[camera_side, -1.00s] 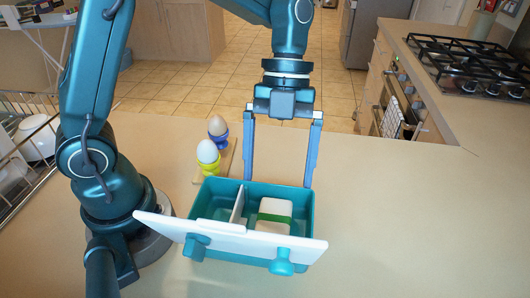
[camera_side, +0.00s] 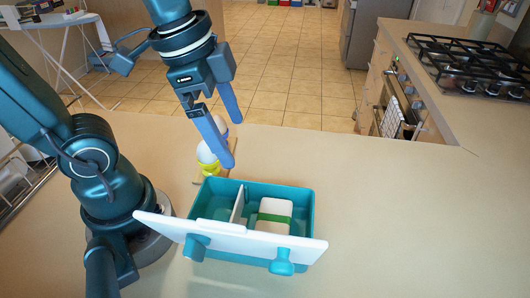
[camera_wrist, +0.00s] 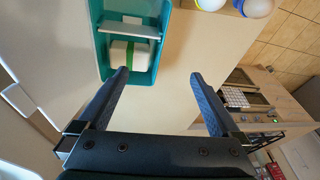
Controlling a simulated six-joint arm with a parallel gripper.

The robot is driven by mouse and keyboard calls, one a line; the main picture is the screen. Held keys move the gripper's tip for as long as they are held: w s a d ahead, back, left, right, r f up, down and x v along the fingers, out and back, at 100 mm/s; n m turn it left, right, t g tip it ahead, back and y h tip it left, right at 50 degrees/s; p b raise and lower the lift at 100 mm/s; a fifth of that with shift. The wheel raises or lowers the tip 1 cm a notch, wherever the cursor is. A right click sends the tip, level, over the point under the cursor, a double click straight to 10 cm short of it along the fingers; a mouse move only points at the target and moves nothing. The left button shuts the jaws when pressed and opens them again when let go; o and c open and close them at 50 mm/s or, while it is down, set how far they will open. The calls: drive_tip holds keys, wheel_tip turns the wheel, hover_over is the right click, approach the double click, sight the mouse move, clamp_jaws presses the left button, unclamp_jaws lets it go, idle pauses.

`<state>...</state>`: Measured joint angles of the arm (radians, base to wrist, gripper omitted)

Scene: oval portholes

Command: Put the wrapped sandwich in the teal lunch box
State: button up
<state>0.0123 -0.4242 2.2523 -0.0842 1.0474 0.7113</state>
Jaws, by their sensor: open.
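The teal lunch box (camera_side: 308,205) sits on the counter with a divider (camera_side: 238,205) across it. The wrapped sandwich (camera_side: 274,208), white with a green band, lies in its right compartment. In the wrist view the sandwich (camera_wrist: 129,57) is inside the lunch box (camera_wrist: 160,20), beyond the left fingertip. My gripper (camera_side: 225,155) is open and empty, tilted, above and behind the box near the eggs. It also shows in the wrist view (camera_wrist: 160,75) with its fingers wide apart.
A white panel with teal knobs (camera_side: 230,237) stands along the box's near side. Two eggs in cups, the white one (camera_side: 207,152) in front, stand on a small board (camera_side: 231,160) behind the box. The counter to the right (camera_side: 410,220) is clear.

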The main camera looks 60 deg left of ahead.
drive_tip(key=n+t, duration=0.1)
drive_tip(key=n, duration=0.1)
drive_tip(key=s+a+n, duration=0.1)
drive_tip(key=n, duration=0.2)
drive_tip(key=s+n+t, duration=0.1)
drive_tip(key=n, duration=0.2)
drive_tip(key=shift+a+f+t+y, duration=0.25)
drive_tip(key=shift+a+t+y, duration=0.05)
drive_tip(key=shift+a+y, duration=0.1)
